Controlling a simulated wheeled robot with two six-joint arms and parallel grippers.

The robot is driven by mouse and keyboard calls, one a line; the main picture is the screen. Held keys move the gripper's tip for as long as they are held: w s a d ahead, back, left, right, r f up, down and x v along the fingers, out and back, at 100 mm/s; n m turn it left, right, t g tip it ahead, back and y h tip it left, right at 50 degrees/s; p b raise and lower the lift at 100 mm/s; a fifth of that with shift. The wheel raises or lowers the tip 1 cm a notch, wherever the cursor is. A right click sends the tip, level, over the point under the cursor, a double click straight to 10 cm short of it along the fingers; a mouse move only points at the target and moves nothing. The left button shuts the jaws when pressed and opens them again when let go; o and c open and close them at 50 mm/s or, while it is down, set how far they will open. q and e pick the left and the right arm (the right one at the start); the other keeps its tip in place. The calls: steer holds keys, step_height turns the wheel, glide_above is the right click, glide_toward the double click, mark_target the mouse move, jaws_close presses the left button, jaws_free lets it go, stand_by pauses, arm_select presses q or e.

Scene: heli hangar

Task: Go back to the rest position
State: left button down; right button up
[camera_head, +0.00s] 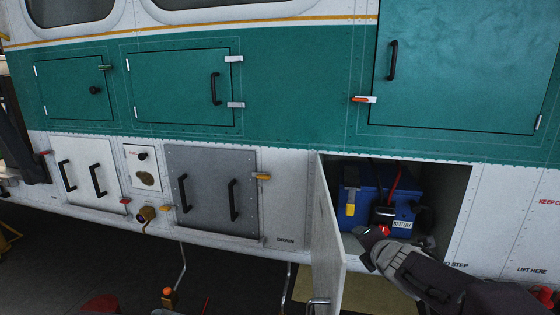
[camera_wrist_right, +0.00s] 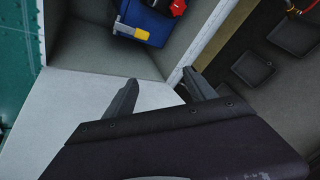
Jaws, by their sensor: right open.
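My right gripper (camera_head: 366,243) comes in from the lower right in the head view, in front of the open battery bay. In the right wrist view the two fingers of my right gripper (camera_wrist_right: 160,92) are apart with nothing between them. A blue battery (camera_head: 372,200) with a yellow-handled part and a red connector sits inside the bay. The battery also shows at the top of the right wrist view (camera_wrist_right: 152,22). The gripper hides part of the bay's lower edge. My left gripper is not in the head view.
The bay's white door (camera_head: 328,240) hangs open to the left of my right gripper, close to it. Closed green panels (camera_head: 185,85) and a grey panel (camera_head: 212,190) with black handles line the helicopter's side. Dark floor lies below.

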arm_select(q)
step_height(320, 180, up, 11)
steer(key=p, duration=0.8)
arm_select(e)
steer(key=s+a+f+m+g, duration=0.1)
steer(key=s+f+m+g, duration=0.2)
steer(key=s+m, duration=0.5)
steer(key=s+a+f+m+g, duration=0.2)
steer(key=s+f+m+g, duration=0.2)
steer(key=s+m, duration=0.4)
steer(key=s+a+f+m+g+y, duration=0.1)
steer(key=s+f+m+g, duration=0.3)
steer(key=s+m, duration=0.4)
steer(key=shift+s+a+m, duration=0.2)
steer(key=shift+s+m, duration=0.15)
steer(key=shift+m, duration=0.15)
